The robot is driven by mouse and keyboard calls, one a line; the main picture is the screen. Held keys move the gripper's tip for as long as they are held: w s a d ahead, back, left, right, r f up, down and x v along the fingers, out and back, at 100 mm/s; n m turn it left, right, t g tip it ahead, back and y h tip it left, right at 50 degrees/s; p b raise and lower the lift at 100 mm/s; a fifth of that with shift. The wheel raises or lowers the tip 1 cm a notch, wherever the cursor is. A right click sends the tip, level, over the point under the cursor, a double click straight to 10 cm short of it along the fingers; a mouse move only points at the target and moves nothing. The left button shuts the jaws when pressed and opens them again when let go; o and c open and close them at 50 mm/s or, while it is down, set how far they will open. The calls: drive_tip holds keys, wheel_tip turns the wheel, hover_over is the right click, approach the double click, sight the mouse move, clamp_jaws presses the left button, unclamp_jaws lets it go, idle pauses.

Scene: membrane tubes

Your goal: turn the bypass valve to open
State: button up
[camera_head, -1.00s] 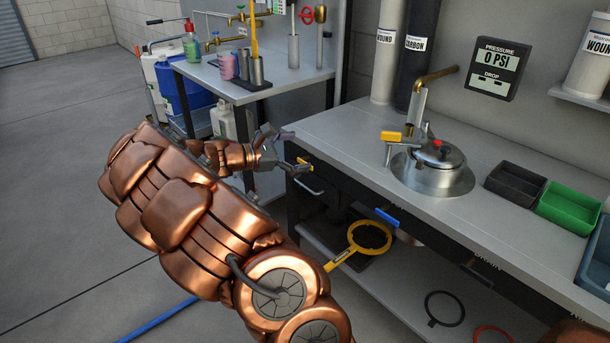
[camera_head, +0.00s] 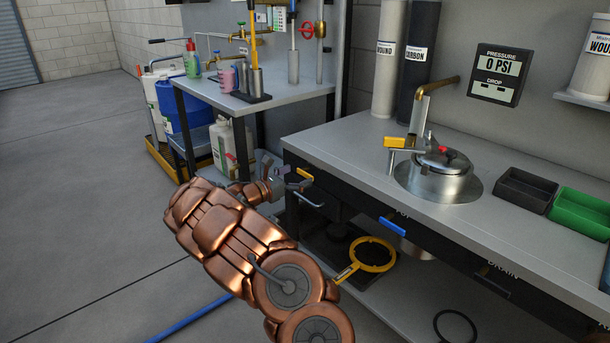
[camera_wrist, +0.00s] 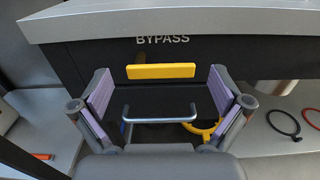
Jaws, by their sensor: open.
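The bypass valve handle (camera_wrist: 160,71) is a yellow bar lying level under the BYPASS label on the dark bench front, in the wrist view. It also shows in the head view (camera_head: 305,174) at the bench's near left end. My gripper (camera_wrist: 158,100) is open in the wrist view, its two purple-padded fingers on either side and below the yellow handle, apart from it. In the head view my gripper (camera_head: 287,172) is close to the handle. A grey wire pull (camera_wrist: 160,108) shows between the fingers, below the handle.
A blue handle (camera_head: 392,226) sits farther right on the bench front. A yellow ring wrench (camera_head: 372,254) lies on the lower shelf. The bench top (camera_head: 345,140) overhangs the front. A side table (camera_head: 290,100) with bottles stands behind the gripper.

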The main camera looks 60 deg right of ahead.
drive_tip(key=shift+x, duration=1.45)
drive_tip(key=c, duration=1.1)
